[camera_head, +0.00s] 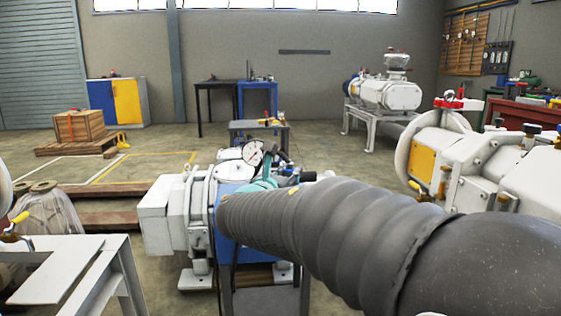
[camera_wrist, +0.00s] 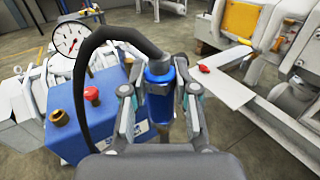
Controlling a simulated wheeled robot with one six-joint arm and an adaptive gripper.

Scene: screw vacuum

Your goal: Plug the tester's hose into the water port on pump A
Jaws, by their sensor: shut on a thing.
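My gripper (camera_wrist: 160,92) is shut on the blue connector (camera_wrist: 159,76) at the end of the tester's black hose (camera_wrist: 95,45), with a finger on each side. The hose arches left from the connector and back down towards me. The blue tester (camera_wrist: 85,120) lies to the left of my gripper, with a round white gauge (camera_wrist: 68,39), a red knob and a brass fitting on top. In the head view, the gauge (camera_head: 253,153) shows beyond my dark arm sleeve, which hides most of my gripper. I cannot tell which machine is pump A, and its water port is not identifiable.
A white pump with a yellow panel (camera_head: 422,163) stands at the right; it also shows in the wrist view (camera_wrist: 240,20). Another white pump (camera_head: 388,94) stands on a frame at the back. A white bench (camera_head: 70,262) is at the front left. Open floor lies between them.

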